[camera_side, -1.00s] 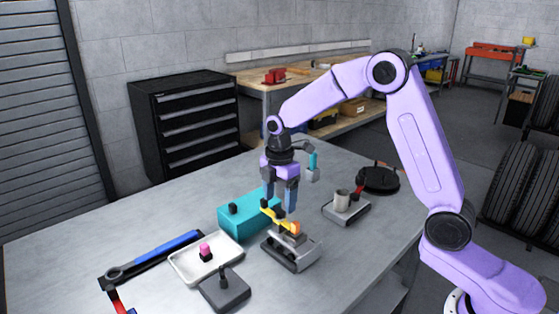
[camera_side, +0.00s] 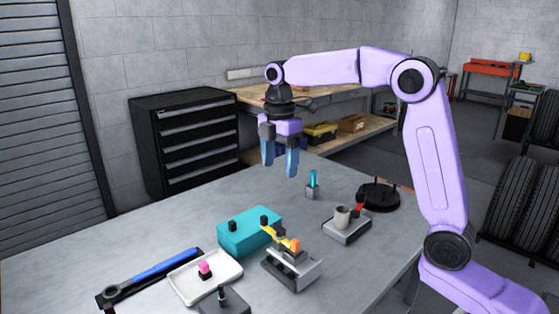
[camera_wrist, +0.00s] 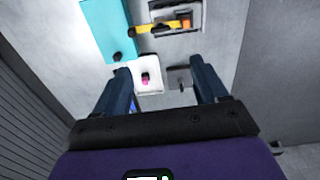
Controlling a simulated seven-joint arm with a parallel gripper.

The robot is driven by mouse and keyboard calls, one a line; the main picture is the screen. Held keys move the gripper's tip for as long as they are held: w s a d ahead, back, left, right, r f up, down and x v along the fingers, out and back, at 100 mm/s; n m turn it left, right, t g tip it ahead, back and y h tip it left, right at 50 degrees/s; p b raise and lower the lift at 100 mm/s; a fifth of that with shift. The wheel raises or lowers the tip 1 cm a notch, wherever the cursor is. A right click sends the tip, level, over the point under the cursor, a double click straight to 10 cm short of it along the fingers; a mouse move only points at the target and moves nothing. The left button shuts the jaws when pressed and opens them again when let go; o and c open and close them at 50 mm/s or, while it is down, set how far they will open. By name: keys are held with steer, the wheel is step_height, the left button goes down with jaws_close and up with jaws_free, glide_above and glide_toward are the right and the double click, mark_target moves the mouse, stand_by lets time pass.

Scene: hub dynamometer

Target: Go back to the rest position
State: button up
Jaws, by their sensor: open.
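My gripper (camera_side: 280,160) hangs above the back part of the table, fingers pointing down. Its fingers are apart with nothing between them, and it touches nothing. In the wrist view the two fingers (camera_wrist: 160,88) frame a white tray with a pink-topped piece, seen well below. The teal box (camera_side: 250,232) and the grey fixture (camera_side: 293,270) with a yellow lever (camera_side: 272,235) and an orange block (camera_side: 291,244) stand on the table below and in front of my gripper.
The table (camera_side: 150,235) also holds a white tray (camera_side: 230,270) with a pink-topped piece, a blue-handled wrench (camera_side: 155,270), a teal-topped holder (camera_side: 312,186), a grey cup (camera_side: 342,216) on a base and a black round stand (camera_side: 379,195). A black drawer cabinet (camera_side: 185,140) stands behind. Air around my gripper is clear.

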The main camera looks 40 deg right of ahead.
steer(key=shift+s+a, duration=0.1)
stand_by(0.3)
steer(key=s+a+f+m, duration=0.15)
steer(key=s+a, duration=0.25)
steer(key=s, duration=0.4)
steer(key=s+d+f+m, duration=0.1)
steer(key=s+f, duration=0.2)
steer(key=s, duration=0.5)
steer(key=s+d+f+m, duration=0.1)
steer(key=s+f, duration=0.2)
steer(key=s, duration=0.6)
steer(key=s+d+f+m, duration=0.2)
steer(key=s+f, duration=0.1)
steer(key=s, duration=0.6)
steer(key=shift+s, duration=0.15)
